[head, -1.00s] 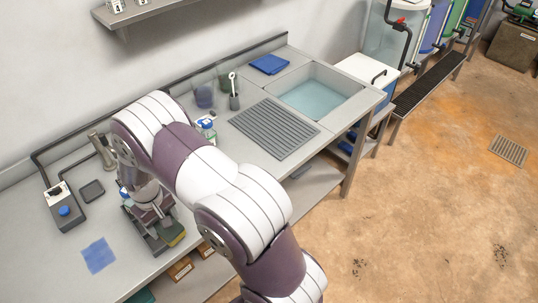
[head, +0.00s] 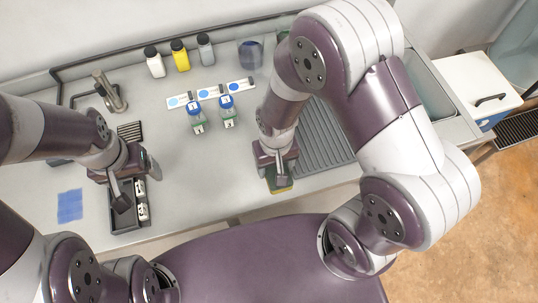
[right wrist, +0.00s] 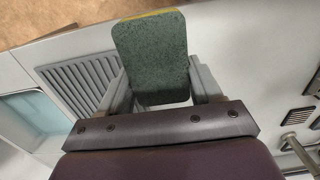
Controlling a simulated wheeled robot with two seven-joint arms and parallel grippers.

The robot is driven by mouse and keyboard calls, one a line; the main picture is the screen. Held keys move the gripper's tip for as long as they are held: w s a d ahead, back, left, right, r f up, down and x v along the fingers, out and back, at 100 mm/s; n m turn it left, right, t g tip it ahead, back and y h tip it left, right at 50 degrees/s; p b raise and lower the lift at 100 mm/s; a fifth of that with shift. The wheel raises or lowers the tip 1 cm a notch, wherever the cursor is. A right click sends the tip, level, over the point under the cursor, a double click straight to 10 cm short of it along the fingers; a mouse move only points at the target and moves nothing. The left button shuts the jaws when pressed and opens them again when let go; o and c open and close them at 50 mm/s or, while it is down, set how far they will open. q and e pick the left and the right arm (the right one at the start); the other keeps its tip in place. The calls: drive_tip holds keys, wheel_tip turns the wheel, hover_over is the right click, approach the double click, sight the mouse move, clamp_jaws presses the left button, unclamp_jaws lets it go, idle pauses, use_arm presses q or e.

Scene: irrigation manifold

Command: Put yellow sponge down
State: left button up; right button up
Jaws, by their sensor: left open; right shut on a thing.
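The yellow sponge (head: 279,186), with a green scouring face, is in my right gripper (head: 276,170). In the head view it shows just below the fingers, near the counter's front edge and the ribbed drainboard; I cannot tell whether it touches the counter. In the right wrist view the sponge (right wrist: 152,55) stands between the fingers of my right gripper (right wrist: 160,85), green face towards the camera, yellow along its far edge. My left gripper (head: 122,198) is open over the left part of a dark tray (head: 128,223); its fingertips are hard to make out.
The ribbed drainboard (head: 325,140) lies right of the sponge. Two blue-capped bottles (head: 196,120) stand mid-counter before a white labelled strip (head: 180,101). Three more bottles (head: 181,58) stand at the back. A blue cloth (head: 69,206) lies at left. The counter's middle is clear.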

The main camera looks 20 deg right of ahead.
drive_tip(key=shift+s, duration=0.5)
drive_tip(key=w+f, duration=0.2)
drive_tip(key=w, duration=0.1)
drive_tip(key=shift+f+p, duration=0.15)
drive_tip(key=shift+p, duration=0.25)
drive_tip(key=w+f, duration=0.1)
drive_tip(key=w, duration=0.1)
drive_tip(key=w+f, duration=0.2)
drive_tip(key=w, duration=0.1)
drive_tip(key=w+f+p, duration=0.1)
drive_tip(key=w, duration=0.1)
drive_tip(key=shift+w+a+f, duration=0.1)
drive_tip(key=shift+w+f, duration=0.1)
drive_tip(key=shift+w, duration=0.05)
drive_tip(key=f, duration=0.2)
drive_tip(key=f+p, duration=0.1)
drive_tip(key=shift+s+f, duration=0.25)
drive_tip(key=shift+s, duration=0.05)
drive_tip(key=shift+w+f, duration=0.2)
drive_tip(key=shift+f, duration=0.05)
drive_tip(key=shift+s+f+b, duration=0.1)
drive_tip(key=shift+f+b, duration=0.15)
drive_tip(key=shift+b, duration=0.15)
use_arm(q)
drive_tip(key=r, duration=0.1)
drive_tip(key=s+r, duration=0.1)
drive_tip(key=shift+r, duration=0.35)
use_arm(e)
drive_tip(key=o, duration=1)
drive_tip(key=shift+s+r, duration=0.1)
